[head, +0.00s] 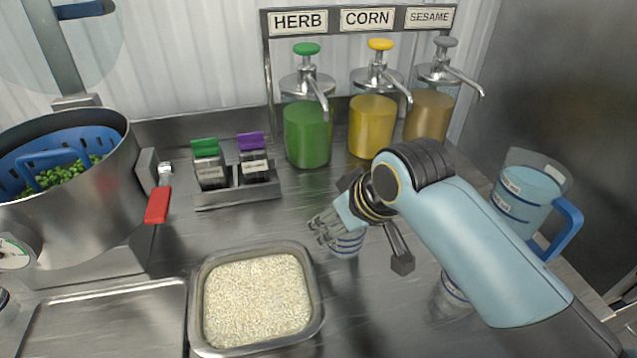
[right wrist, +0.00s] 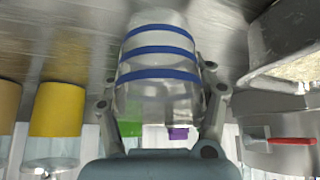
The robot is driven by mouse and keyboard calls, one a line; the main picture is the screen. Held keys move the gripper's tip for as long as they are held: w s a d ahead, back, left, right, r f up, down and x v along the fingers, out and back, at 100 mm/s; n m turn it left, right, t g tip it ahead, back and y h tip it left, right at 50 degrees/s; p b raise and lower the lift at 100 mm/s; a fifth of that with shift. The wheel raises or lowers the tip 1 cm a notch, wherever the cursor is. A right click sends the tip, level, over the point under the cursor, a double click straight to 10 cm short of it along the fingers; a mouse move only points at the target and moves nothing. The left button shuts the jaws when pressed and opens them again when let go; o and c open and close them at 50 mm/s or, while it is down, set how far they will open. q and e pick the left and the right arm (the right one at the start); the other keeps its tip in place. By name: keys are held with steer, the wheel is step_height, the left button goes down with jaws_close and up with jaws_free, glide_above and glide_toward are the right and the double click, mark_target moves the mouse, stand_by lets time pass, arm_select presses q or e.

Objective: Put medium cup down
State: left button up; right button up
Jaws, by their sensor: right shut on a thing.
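The medium cup (head: 347,244) is clear with blue bands and shows just below my right gripper (head: 332,231) in the head view, right of the rice tray. In the right wrist view the cup (right wrist: 160,60) lies between the two fingers of my right gripper (right wrist: 160,103), which are shut on its sides. The gripper hides much of the cup in the head view. I cannot tell whether its base touches the steel counter (head: 365,310). My left gripper is not in view.
A rice tray (head: 198,318) stands front centre. Another clear cup (head: 453,288) is partly hidden by my right arm. A blue-handled jug (head: 525,195) stands at right. Sauce dispensers (head: 307,135) and a shaker rack (head: 238,195) stand behind. A steel pot (head: 105,215) is at left.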

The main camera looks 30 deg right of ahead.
steer(key=w, duration=0.3)
steer(key=w+d, duration=0.1)
steer(key=w, duration=0.1)
steer(key=w+d, duration=0.1)
steer(key=w, duration=0.2)
steer(key=shift+w+d+p, duration=0.2)
steer(key=shift+w+p, duration=0.1)
steer(key=shift+w, duration=0.05)
steer(key=shift+w+d, duration=0.2)
steer(key=shift+w, duration=0.45)
steer(key=w, duration=0.2)
steer(key=shift+w+d, duration=0.35)
steer(key=shift+x, duration=0.85)
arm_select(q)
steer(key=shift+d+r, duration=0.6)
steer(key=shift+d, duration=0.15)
arm_select(e)
steer(key=shift+s+d+f, duration=0.1)
steer(key=o, duration=1.1)
steer(key=shift+f, duration=0.1)
steer(key=shift+o, duration=0.2)
